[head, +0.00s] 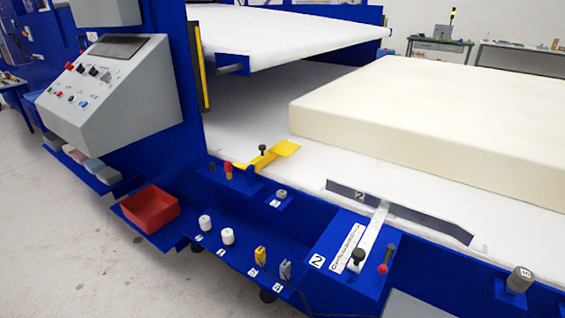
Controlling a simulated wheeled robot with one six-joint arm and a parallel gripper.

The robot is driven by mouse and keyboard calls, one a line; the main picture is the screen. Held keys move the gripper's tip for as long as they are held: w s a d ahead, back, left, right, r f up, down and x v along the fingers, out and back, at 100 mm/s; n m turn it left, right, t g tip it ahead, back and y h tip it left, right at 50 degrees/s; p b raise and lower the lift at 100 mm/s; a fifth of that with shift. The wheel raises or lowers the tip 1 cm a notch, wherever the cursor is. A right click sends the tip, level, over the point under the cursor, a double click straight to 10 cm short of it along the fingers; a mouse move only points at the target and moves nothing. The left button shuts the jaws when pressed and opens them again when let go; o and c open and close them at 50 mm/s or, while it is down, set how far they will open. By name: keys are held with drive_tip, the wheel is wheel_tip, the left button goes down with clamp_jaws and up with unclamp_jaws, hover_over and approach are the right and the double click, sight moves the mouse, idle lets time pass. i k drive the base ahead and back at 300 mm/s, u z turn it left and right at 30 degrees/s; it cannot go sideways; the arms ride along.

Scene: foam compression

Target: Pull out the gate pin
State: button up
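No part in view is marked as the gate pin, and I cannot tell which one it is. A red-topped pin (228,168) stands upright on a small blue bracket on the machine's front, beside a yellow flat arm (272,154) with a black knob (262,150). A second red-headed part (383,269) sits at the blue station marked 2, next to a black knob (358,256) on a pale slide with a scale. The slide joins a dark plate (400,211) marked 2 standing along the white bed's edge. My gripper is not in view.
A red bin (150,208), white knobs (228,236) and small clips (260,255) sit on the front shelf. A grey control panel (110,88) stands left. Floor at lower left is clear.

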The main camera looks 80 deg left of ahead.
sight(228, 165)
drive_tip(key=u, duration=2.75)
drive_tip(key=k, duration=0.5)
drive_tip(key=u, duration=0.8)
drive_tip(key=i, duration=1.7)
drive_tip(key=z, duration=0.75)
drive_tip(key=i, duration=0.8)
drive_tip(key=z, duration=0.7)
